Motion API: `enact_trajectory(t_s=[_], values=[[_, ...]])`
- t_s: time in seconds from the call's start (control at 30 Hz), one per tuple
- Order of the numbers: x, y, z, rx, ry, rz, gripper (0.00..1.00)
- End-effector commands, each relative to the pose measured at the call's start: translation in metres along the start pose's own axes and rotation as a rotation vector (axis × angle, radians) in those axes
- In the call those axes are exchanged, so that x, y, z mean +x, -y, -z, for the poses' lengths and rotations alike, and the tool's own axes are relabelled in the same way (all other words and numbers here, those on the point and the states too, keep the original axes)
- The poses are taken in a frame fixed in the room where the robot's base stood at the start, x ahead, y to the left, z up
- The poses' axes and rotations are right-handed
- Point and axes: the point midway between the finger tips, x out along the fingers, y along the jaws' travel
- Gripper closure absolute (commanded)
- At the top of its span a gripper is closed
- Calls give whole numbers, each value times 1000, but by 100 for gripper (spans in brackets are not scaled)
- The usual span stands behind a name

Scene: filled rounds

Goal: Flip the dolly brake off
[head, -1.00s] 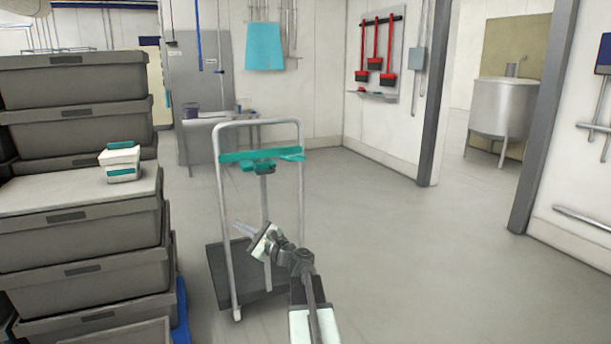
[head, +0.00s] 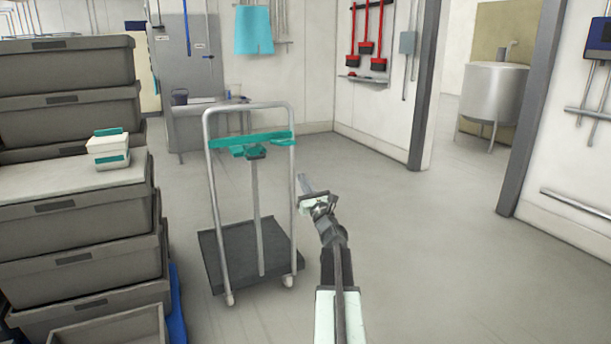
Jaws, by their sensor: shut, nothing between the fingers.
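The dolly has a dark grey platform (head: 222,262) low on the floor and an upright tubular handle frame (head: 214,200). A teal crossbar (head: 280,139) spans the frame below its top. A small teal and dark piece (head: 256,153) sits under the crossbar's middle, atop a thin centre post (head: 257,215) that runs down to the platform. I cannot tell for sure which part is the brake or how it is set. My gripper (head: 303,180) is shut and empty, pointing up and left. In the picture it is beside the frame's right upright, below crossbar height; contact cannot be told.
Stacked grey crates (head: 75,215) stand close on the left, with a white and teal box (head: 108,152) on top. A small table (head: 205,105) with a bucket stands behind the dolly. Floor to the right is clear up to the doorway post (head: 424,90).

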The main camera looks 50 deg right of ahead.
Motion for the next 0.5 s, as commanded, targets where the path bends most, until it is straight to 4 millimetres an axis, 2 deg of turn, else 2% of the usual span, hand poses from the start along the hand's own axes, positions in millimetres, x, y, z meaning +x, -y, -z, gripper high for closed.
enact_trajectory(t_s=[0.03,0.37,0.43,0.5], values=[[13,1,-3,0,0,-1,100],[85,1,-3,0,-1,-2,100],[95,0,-19,-1,0,-1,100],[102,0,-26,-2,0,-1,100]])
